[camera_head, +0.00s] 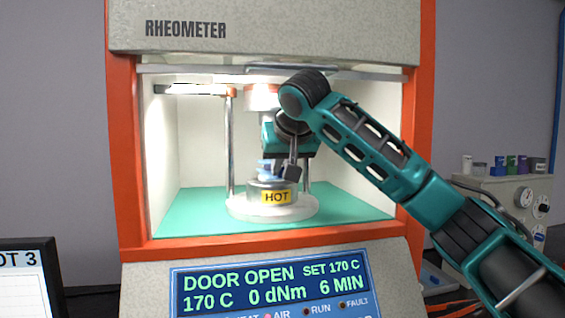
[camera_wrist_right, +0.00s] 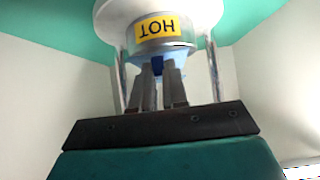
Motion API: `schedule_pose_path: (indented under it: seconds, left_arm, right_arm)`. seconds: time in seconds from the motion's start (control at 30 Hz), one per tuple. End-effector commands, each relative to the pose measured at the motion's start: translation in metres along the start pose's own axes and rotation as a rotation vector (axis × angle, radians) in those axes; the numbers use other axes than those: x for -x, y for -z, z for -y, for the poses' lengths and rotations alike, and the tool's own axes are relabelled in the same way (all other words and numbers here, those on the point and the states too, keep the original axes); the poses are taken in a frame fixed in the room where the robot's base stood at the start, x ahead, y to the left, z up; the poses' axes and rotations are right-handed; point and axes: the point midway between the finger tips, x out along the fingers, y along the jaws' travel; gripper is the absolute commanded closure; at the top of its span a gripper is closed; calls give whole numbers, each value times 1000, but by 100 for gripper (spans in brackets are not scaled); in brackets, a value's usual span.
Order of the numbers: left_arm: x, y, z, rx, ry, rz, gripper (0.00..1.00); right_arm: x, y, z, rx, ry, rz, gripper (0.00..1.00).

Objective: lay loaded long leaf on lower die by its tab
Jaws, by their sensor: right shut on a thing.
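The lower die (camera_head: 258,199), a metal cylinder with a yellow HOT label, stands on a white round base inside the open rheometer chamber. My right gripper (camera_head: 287,174) is just above the die, shut on the blue leaf (camera_head: 265,177). In the right wrist view, the gripper's dark fingers (camera_wrist_right: 161,88) hold a blue part (camera_wrist_right: 159,67) close against the lower die (camera_wrist_right: 183,43), whose label appears upside down. The fingers and wrist hide much of the leaf. I cannot tell whether the leaf touches the die's top or what it carries. My left gripper is out of view.
The upper die (camera_head: 262,97) hangs above, with metal posts (camera_head: 230,140) beside the dies. An orange frame (camera_head: 127,170) edges the chamber opening. The green floor (camera_head: 185,210) is clear at left. The display (camera_head: 270,285) reads DOOR OPEN. A side cabinet (camera_head: 500,200) stands at right.

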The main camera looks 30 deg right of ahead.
Motion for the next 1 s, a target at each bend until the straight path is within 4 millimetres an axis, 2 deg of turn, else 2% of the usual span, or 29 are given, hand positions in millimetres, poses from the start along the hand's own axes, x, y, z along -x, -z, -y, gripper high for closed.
schedule_pose_path:
  seconds: [0.47,0.5,0.77,1.0]
  left_arm:
    - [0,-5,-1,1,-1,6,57]
    - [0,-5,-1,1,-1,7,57]
    - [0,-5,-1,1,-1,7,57]
    - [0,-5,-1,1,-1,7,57]
  right_arm:
    - [-2,-3,0,-1,0,-1,100]
    - [-2,-3,0,-1,0,-1,84]
    - [-2,-3,0,-1,0,-1,59]
    - [-2,-4,0,-1,0,0,57]
